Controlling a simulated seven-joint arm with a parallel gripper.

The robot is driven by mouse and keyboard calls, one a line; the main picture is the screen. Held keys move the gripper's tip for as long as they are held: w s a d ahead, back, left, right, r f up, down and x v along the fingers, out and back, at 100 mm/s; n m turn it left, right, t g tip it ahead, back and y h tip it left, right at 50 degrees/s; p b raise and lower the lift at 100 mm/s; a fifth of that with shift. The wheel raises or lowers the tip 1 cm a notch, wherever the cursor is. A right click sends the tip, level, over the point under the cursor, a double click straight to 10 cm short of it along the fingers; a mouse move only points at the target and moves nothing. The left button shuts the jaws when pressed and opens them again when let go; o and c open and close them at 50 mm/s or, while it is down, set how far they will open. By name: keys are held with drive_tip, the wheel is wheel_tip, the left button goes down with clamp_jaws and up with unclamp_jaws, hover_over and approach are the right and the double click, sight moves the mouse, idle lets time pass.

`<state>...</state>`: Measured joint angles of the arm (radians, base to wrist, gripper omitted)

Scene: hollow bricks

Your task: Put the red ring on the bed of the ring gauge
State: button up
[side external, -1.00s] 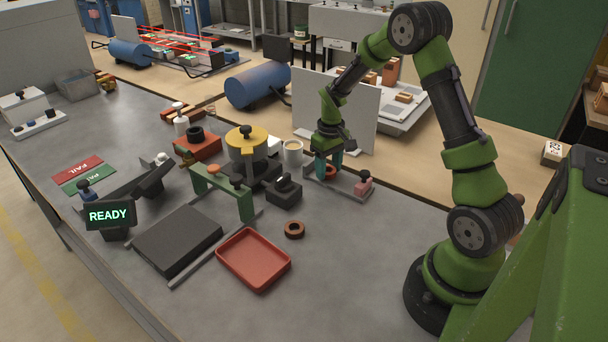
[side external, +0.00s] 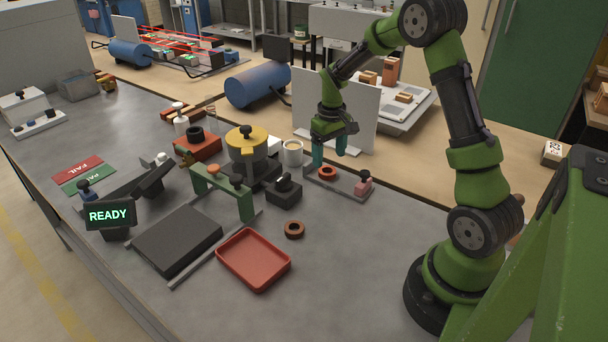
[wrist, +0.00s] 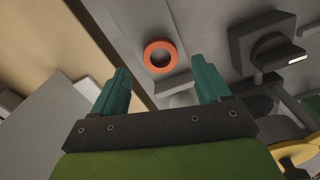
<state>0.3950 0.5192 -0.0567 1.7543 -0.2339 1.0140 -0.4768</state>
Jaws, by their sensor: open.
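The red ring (side external: 327,172) lies flat on the low grey bed of what looks like the ring gauge (side external: 345,186), a plate fixture with a pink-topped block (side external: 363,184) at its right end. In the wrist view the orange-red ring (wrist: 160,56) lies whole in view on a grey surface, just beyond the fingertips. My gripper (side external: 329,160) is open and empty above the ring, its teal fingers apart. In the wrist view the gripper (wrist: 162,73) has nothing between its fingers.
A white panel (side external: 352,112) stands just behind the fixture. A cup (side external: 292,153) and a black block with a knob (side external: 285,191) stand to its left. A brown ring (side external: 294,229) and a red tray (side external: 253,259) lie in front. The table right of the brown ring is clear.

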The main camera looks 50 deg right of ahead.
wheel_tip(320, 180, up, 7)
drive_tip(key=s+a+r+t, duration=0.3)
drive_tip(key=s+a+r, duration=0.2)
drive_tip(key=a+r, duration=0.5)
drive_tip(key=s+a+r+m+t+y, duration=0.1)
drive_tip(key=s+a+t, duration=0.3)
drive_tip(key=s+a, duration=0.6)
drive_tip(key=shift+s+a+y, duration=0.35)
drive_tip(key=shift+a+y, duration=0.15)
drive_tip(key=shift+a, duration=0.35)
